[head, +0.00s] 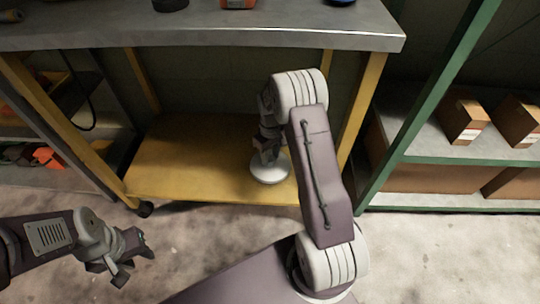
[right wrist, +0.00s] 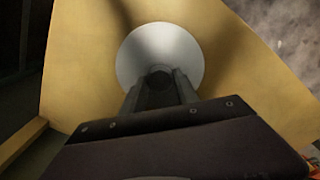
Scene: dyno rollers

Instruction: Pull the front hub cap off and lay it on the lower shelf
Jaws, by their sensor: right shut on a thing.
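The hub cap (head: 270,172) is a pale round disc at the front right part of the yellow lower shelf (head: 190,160). It lies flat on the shelf or just above it; I cannot tell which. My right gripper (head: 264,150) points down and is shut on the middle of the cap. In the right wrist view the fingers (right wrist: 160,82) meet at the centre of the grey-white cap (right wrist: 143,47), with the yellow shelf (right wrist: 85,50) behind it. My left gripper (head: 122,270) is empty at the lower left over the floor; its jaw gap is unclear.
The grey workbench top (head: 200,32) overhangs the lower shelf, and a yellow leg (head: 361,95) stands to the right of my right arm. A green rack (head: 430,110) with cardboard boxes (head: 464,118) stands at the right. The shelf's left part is clear.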

